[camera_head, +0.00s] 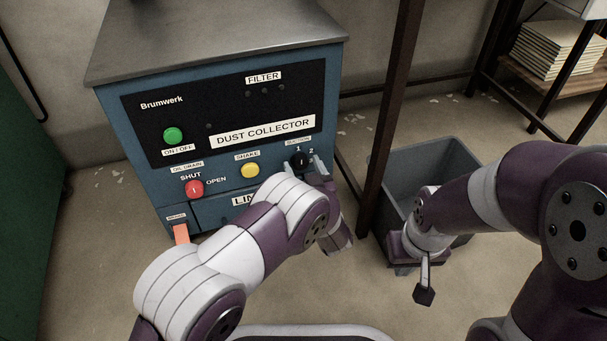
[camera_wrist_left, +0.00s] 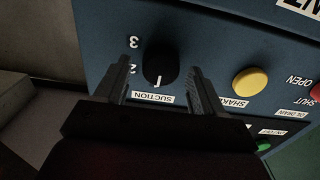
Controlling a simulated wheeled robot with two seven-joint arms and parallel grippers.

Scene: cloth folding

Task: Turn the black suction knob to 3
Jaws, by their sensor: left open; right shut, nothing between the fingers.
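The black suction knob (camera_head: 299,160) is at the right end of the dust collector's lower control row. In the left wrist view, the knob (camera_wrist_left: 160,62) sits between the two fingers of my open left gripper (camera_wrist_left: 160,82), with gaps visible at its sides. The scale marks 2 and 3 (camera_wrist_left: 133,42) show upside down beside it. In the head view my left gripper (camera_head: 312,172) is at the panel's right edge. My right gripper (camera_head: 424,288) is shut and empty, low on the right.
The dust collector (camera_head: 130,135) also carries a green on/off button (camera_head: 173,135), a yellow shake button (camera_head: 249,170) and a red oil drain knob (camera_head: 194,188). A grey bin (camera_head: 400,165) stands behind my right arm. A dark post (camera_head: 392,100) rises between collector and bin.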

